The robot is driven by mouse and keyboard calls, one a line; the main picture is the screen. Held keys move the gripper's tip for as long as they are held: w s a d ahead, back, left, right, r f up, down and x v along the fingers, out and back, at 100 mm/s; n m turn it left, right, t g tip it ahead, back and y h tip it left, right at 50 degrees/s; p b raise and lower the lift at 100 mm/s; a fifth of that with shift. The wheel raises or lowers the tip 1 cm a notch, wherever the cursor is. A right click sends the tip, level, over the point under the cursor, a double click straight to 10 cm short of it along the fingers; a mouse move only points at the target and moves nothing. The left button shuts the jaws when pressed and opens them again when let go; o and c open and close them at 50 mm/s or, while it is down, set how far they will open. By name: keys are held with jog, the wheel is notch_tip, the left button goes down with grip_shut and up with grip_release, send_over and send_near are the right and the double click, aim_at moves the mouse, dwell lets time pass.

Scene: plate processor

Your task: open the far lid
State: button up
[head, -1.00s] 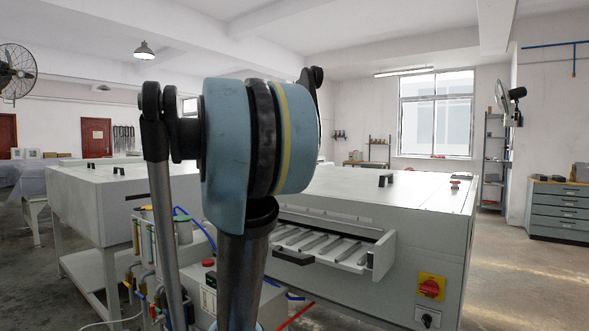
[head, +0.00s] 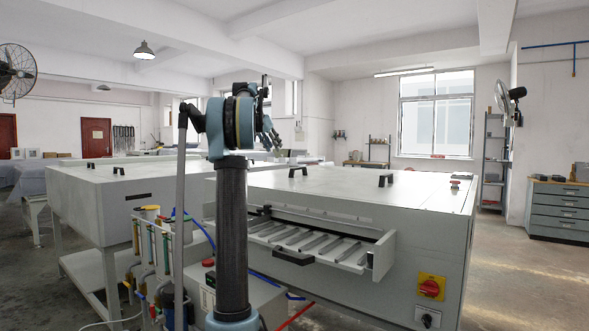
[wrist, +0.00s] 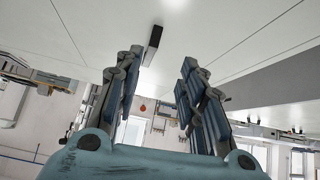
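The plate processor (head: 340,205) is a light grey box whose flat white top carries two black handles. The left handle (head: 298,171) is nearer my arm; the right handle (head: 385,180) stands nearer the power-switch end. The lids look shut; which is the far lid I cannot tell. My gripper (head: 272,138) is above the processor top, partly hidden by my arm. In the wrist view it (wrist: 160,60) is open and empty, fingers spread. A black handle (wrist: 152,45) on the white top (wrist: 190,25) shows beyond the fingertips, apart from them.
A second white-topped cabinet (head: 75,190) with two handles stands at left. A roller tray (head: 325,248) juts from the processor's front. Bottles and hoses (head: 153,235) stand beside my arm. A red-and-yellow switch (head: 431,287) is on the right side. Air above the top is clear.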

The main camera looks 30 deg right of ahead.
jog(key=w+d+r+m, duration=0.1)
jog(key=w+d, duration=0.2)
jog(key=d, duration=0.3)
jog(key=shift+h, duration=0.4)
jog(key=x, duration=1.6)
jog(key=shift+s+d+f, duration=0.2)
jog(key=shift+d, duration=0.1)
jog(key=shift+c, duration=0.3)
grip_shut()
